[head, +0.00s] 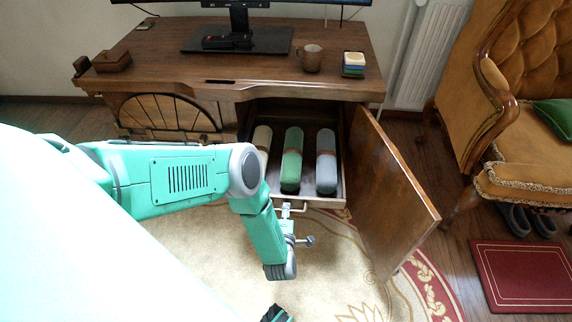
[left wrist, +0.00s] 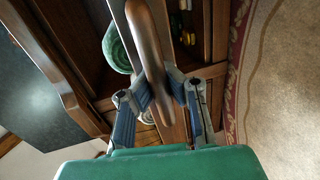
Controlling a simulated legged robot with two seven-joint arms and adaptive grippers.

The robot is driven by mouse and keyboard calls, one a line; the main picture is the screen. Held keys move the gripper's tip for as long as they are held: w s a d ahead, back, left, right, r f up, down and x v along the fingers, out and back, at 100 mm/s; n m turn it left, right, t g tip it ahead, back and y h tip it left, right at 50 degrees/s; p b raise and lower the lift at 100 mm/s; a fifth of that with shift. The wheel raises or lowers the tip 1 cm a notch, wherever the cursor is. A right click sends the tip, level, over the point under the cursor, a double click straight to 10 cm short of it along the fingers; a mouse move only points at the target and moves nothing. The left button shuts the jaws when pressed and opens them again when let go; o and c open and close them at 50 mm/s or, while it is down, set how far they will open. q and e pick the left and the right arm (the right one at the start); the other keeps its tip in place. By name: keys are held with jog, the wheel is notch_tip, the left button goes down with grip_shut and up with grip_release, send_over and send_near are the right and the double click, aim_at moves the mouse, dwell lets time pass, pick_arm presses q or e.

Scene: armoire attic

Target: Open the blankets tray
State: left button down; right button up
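The blankets tray (head: 333,201) is pulled partway out of the desk's right compartment. It holds a cream roll (head: 262,142), a green roll (head: 291,160) and a grey roll (head: 326,162). My left gripper (head: 289,210) is at the handle (head: 301,208) on the tray's front. In the left wrist view the handle (left wrist: 150,45) runs between the fingers of my left gripper (left wrist: 159,88), which look closed in against it. The green roll (left wrist: 118,48) also shows there. The exact finger contact is partly hidden.
The compartment's wooden door (head: 385,190) stands open to the right of the tray. The desk (head: 260,80) carries a mug (head: 311,58), a coaster stack (head: 353,63) and a monitor stand. An armchair (head: 530,150) is at the right. Carpet (head: 345,255) lies clear in front of the tray.

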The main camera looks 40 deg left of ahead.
pick_arm(q)
jog(key=shift+w+d+r, duration=0.3)
jog(key=shift+w+d, duration=0.05)
jog(key=shift+d, duration=0.2)
jog(key=c, duration=1.6)
grip_release()
jog(key=shift+c, duration=0.2)
jog(key=shift+o, duration=0.5)
jog(key=shift+s, duration=0.1)
pick_arm(e)
jog(key=shift+d+f, duration=0.15)
jog(key=shift+d, duration=0.2)
pick_arm(q)
jog(key=shift+s, duration=0.1)
jog(key=shift+s, duration=0.2)
jog(key=v, duration=1.1)
jog(key=shift+s+d, duration=0.2)
jog(key=shift+d, duration=0.05)
pick_arm(e)
jog(key=shift+a, duration=0.25)
pick_arm(q)
jog(key=shift+r, duration=0.1)
